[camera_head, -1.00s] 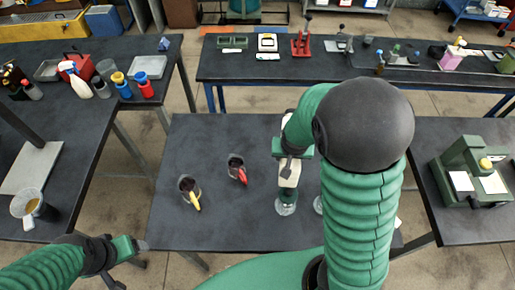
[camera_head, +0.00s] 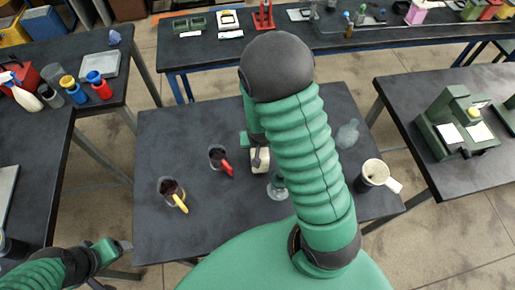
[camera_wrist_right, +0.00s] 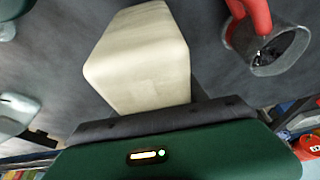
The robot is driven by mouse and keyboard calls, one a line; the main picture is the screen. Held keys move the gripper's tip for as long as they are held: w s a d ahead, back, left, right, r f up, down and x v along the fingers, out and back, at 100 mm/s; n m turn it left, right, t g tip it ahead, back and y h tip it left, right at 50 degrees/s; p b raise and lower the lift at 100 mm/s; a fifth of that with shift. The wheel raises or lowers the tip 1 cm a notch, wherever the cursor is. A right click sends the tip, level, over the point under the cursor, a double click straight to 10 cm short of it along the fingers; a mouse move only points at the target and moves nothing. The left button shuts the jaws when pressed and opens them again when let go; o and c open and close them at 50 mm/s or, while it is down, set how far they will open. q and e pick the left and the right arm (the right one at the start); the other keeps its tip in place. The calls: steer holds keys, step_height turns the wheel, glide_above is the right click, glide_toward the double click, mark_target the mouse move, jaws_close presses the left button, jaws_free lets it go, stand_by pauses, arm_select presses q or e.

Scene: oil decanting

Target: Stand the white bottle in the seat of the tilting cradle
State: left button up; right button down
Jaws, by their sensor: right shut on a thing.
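My right gripper (camera_wrist_right: 165,128) is shut on a cream-white, rounded box-like thing, likely the white bottle (camera_wrist_right: 140,62). In the head view this white thing (camera_head: 260,159) shows at the middle table, left of my right arm, which hides part of it. I cannot tell whether it touches the table. I cannot make out the tilting cradle for certain; a green device (camera_head: 447,127) with white pads and a yellow knob stands on the right table.
The red-handled vessel also shows beside the held thing in the wrist view (camera_wrist_right: 275,50).

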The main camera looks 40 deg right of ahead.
step_height(320, 180, down, 2)
steer(key=shift+f, duration=0.2)
steer(key=shift+d, duration=0.1)
steer(key=c, duration=0.6)
jaws_free()
